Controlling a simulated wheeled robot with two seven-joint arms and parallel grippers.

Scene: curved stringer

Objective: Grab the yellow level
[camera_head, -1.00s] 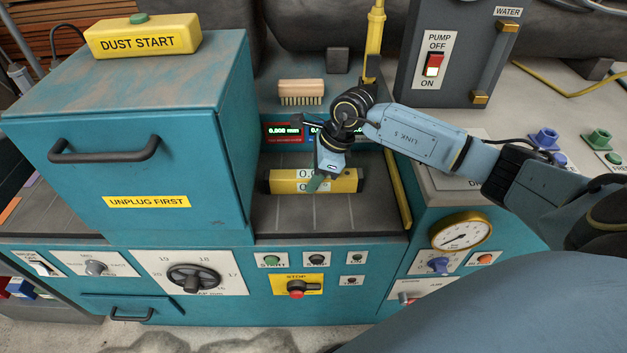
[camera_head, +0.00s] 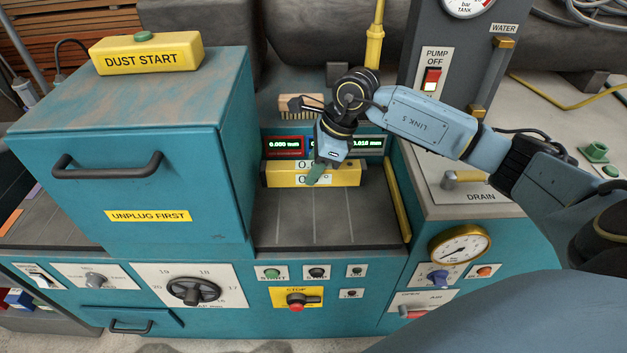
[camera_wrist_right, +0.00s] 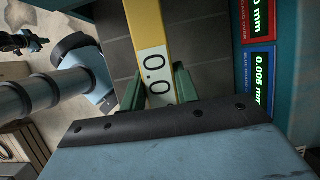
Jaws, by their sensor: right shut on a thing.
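The yellow level (camera_head: 342,174) is a bar with white number panels. In the head view it is at the back of the machine's dark bed, just below the lit displays. My right gripper (camera_head: 317,172) comes down over its middle, hiding part of it. In the right wrist view, the green fingers of the right gripper (camera_wrist_right: 158,88) are shut on the level (camera_wrist_right: 146,30), one on each side of a panel reading 0.0. I cannot tell whether the level touches the bed. My left gripper is not discernible.
The teal cabinet (camera_head: 130,150) stands left of the dark bed (camera_head: 325,220). A yellow strip (camera_head: 397,200) edges the bed on the right. A brush (camera_head: 298,108) lies behind the displays (camera_head: 283,145). The front of the bed is clear.

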